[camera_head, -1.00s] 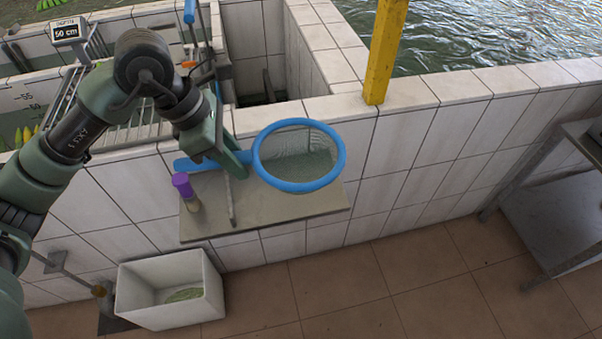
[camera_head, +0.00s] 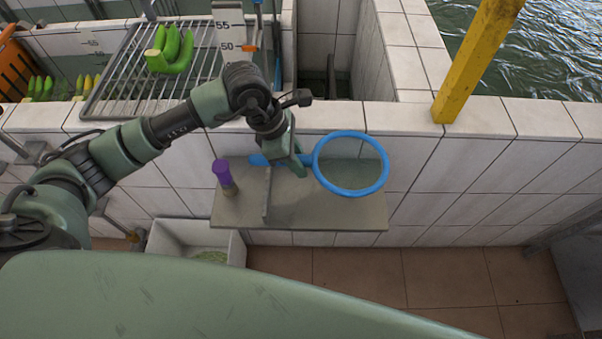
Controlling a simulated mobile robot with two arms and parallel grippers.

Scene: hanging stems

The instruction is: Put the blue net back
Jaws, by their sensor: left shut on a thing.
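The blue net (camera_head: 351,190) has a round blue hoop with mesh and a blue handle that points left. It is over the grey shelf (camera_head: 340,214) on the tiled wall; I cannot tell whether it touches the shelf. My left gripper (camera_head: 292,165) is shut on the net's handle, close to the hoop, and hides part of the handle. The handle's end shows left of the gripper. My right gripper is not in view.
A purple-capped bottle (camera_head: 222,174) stands on the shelf's left part, near a thin upright plate (camera_head: 267,193). A white bin (camera_head: 238,248) is below. Green bananas (camera_head: 170,50) lie on a metal rack (camera_head: 110,84). A yellow post (camera_head: 476,60) stands right.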

